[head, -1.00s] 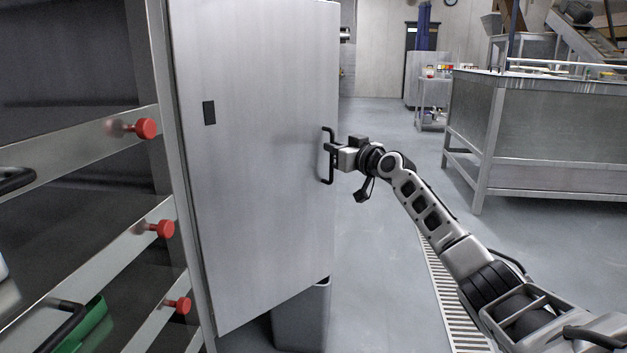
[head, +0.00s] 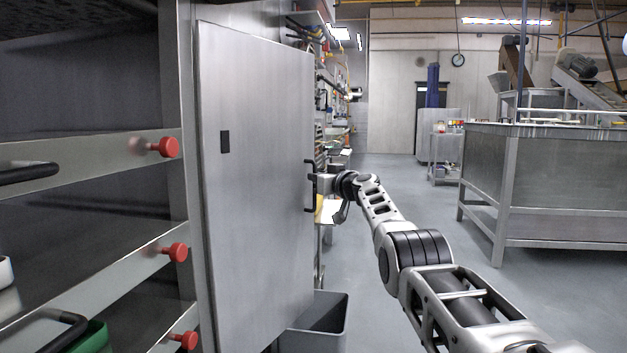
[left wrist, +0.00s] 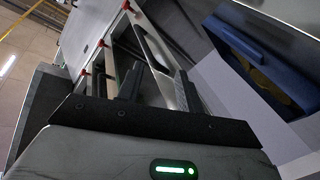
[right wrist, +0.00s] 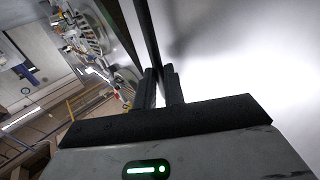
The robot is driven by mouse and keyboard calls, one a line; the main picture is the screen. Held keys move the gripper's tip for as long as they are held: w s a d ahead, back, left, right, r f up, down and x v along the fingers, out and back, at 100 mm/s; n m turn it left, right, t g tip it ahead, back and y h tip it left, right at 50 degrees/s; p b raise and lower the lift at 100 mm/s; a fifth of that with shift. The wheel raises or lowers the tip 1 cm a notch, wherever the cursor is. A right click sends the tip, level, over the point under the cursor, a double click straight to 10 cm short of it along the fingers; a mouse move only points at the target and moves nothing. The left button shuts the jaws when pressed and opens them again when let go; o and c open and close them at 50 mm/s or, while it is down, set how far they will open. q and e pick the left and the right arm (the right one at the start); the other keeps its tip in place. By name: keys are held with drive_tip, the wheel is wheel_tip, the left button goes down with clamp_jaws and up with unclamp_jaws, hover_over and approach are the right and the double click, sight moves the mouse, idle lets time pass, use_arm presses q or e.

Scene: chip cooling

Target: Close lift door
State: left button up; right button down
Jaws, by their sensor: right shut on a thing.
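The lift door (head: 262,190) is a tall, flat grey metal panel, standing open from the frame at its left side. A small black rectangle is on its face, and a black bar handle (head: 306,195) is near its right edge. My right gripper (head: 317,184) is shut on the door handle. In the right wrist view its fingers (right wrist: 160,86) close around the dark handle bar (right wrist: 146,32), beside the bright door surface (right wrist: 240,60). My left gripper (left wrist: 160,78) shows only in its wrist view, its fingers apart with nothing seen held between them.
Racks with red knobs (head: 167,147) and black handles stand at the left. A grey bin (head: 325,322) is on the floor behind the door's lower edge. A large metal tank (head: 560,190) stands at the right. The floor between them is clear. A blue container (left wrist: 240,45) shows in the left wrist view.

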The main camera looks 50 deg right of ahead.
drive_tip(key=shift+s+d+r+h, duration=0.15)
drive_tip(key=shift+s+d+h, duration=0.05)
drive_tip(key=shift+d, duration=0.2)
drive_tip(key=shift+s+d+r+h, duration=0.1)
drive_tip(key=shift+s+d+h, duration=0.1)
drive_tip(key=shift+d, duration=0.15)
drive_tip(key=c, duration=1.7)
unclamp_jaws()
drive_tip(key=shift+w, duration=0.1)
drive_tip(key=shift+o, duration=1)
drive_tip(key=shift+d+f+m, duration=0.1)
drive_tip(key=shift+m, duration=0.2)
drive_tip(key=shift+w+a+f, duration=0.1)
drive_tip(key=shift+w+a, duration=0.05)
drive_tip(key=shift+a, duration=0.15)
